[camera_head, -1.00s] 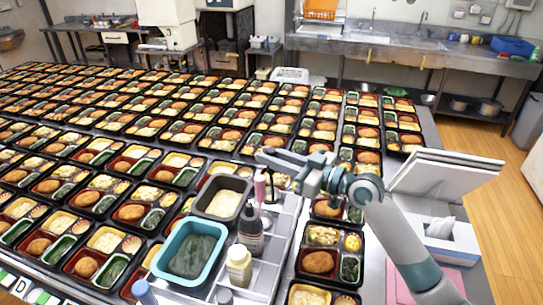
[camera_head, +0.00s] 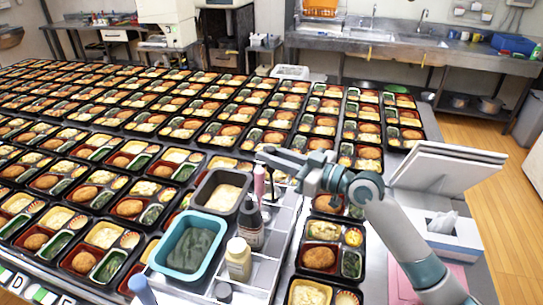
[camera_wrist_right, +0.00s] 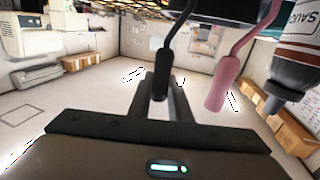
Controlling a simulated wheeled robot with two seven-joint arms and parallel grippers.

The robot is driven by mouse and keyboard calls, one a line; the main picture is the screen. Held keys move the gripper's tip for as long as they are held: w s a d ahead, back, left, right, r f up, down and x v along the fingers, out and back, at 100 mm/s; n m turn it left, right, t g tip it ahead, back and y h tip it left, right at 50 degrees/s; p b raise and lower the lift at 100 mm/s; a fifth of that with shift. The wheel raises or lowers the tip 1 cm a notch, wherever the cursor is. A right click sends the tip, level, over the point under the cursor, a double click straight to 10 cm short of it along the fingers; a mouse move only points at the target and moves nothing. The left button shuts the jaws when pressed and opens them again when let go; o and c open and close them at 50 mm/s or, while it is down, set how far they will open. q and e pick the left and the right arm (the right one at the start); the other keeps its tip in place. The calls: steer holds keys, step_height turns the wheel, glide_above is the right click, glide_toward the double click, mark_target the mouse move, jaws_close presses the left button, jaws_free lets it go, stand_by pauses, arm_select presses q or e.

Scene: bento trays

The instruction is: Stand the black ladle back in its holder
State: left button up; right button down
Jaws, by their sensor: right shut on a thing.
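The black ladle's handle (camera_wrist_right: 162,74) stands between the fingers of my right gripper (camera_wrist_right: 165,95) in the right wrist view; the gripper is shut on it. In the head view my right gripper (camera_head: 268,157) is above the grey caddy (camera_head: 287,222), just beside the pink handle (camera_head: 259,180). A thin dark part, seemingly the ladle (camera_head: 272,188), hangs below the gripper. The ladle's lower end is not clear, and I cannot tell whether it touches its holder. The pink-handled utensil (camera_wrist_right: 222,88) is close to the right of the ladle in the wrist view.
A dark sauce bottle (camera_head: 250,228) and a pale bottle (camera_head: 238,260) stand close by the gripper. A teal tub (camera_head: 165,262) and a grey tub (camera_head: 200,201) are to the left. Bento trays (camera_head: 318,258) crowd the table. White folders (camera_head: 447,168) stand at right.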

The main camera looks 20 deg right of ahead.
steer(key=c, duration=1.6)
jaws_free()
steer(key=shift+o, duration=0.2)
steer(key=shift+r, duration=0.15)
steer(key=shift+r+p, duration=0.55)
steer(key=shift+r, duration=0.05)
step_height(320, 180, up, 3)
steer(key=shift+r+p, duration=0.1)
steer(key=shift+p, duration=1.1)
steer(key=s+d+r, duration=0.6)
steer(key=s+d, duration=0.1)
steer(key=s, duration=0.1)
steer(key=shift+s+d+r, duration=0.2)
steer(key=shift+s+d, duration=0.1)
steer(key=shift+d, duration=0.1)
